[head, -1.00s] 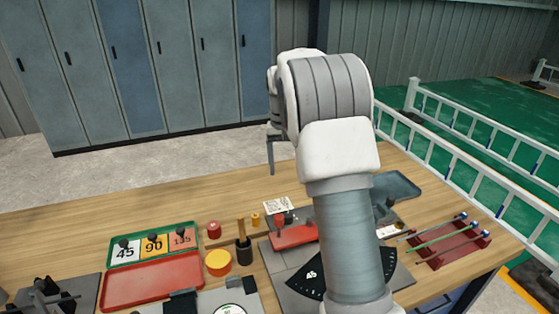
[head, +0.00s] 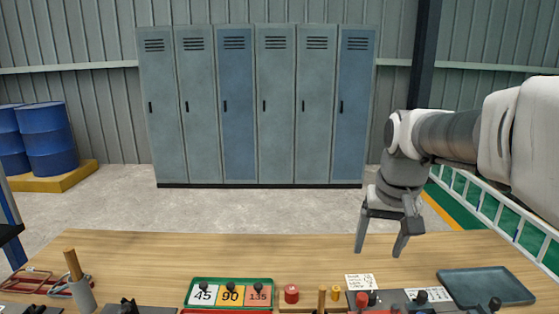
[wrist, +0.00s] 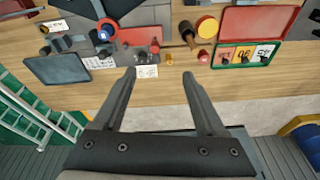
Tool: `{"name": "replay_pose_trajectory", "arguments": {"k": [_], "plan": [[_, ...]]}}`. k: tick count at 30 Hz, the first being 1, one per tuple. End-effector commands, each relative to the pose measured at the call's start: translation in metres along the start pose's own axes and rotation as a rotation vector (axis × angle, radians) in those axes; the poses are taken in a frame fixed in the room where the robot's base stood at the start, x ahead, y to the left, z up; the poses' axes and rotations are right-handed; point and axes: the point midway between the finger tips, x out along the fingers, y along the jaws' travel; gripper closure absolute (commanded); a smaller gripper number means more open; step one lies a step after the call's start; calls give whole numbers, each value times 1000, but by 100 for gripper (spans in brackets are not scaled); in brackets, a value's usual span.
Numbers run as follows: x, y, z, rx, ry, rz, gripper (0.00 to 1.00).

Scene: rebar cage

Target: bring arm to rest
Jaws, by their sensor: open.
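My gripper (head: 380,250) hangs over the back part of the wooden bench (head: 200,250), right of the middle in the head view. Its two fingers point down, are spread apart and hold nothing. In the wrist view my gripper (wrist: 158,75) also shows open, with bare wood and a small white printed card (wrist: 147,72) near the gap between its tips. The arm reaches in from the right side of the head view.
The bench holds a green tray (head: 190,292) with 45, 90 and 135 plates, a red knob (head: 291,294), a blue-grey tray (head: 485,287) and a cup with a wooden handle (head: 83,296). Lockers (head: 240,110) stand behind. A white railing (head: 480,200) is at right.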

Motion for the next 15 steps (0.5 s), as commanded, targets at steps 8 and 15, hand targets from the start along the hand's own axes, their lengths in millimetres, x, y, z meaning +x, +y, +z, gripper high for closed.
{"name": "replay_pose_trajectory", "arguments": {"k": [8,15], "plan": [[-24,-8,70,-69,98,-21,26],[-26,-11,128,-129,179,-28,26]]}}
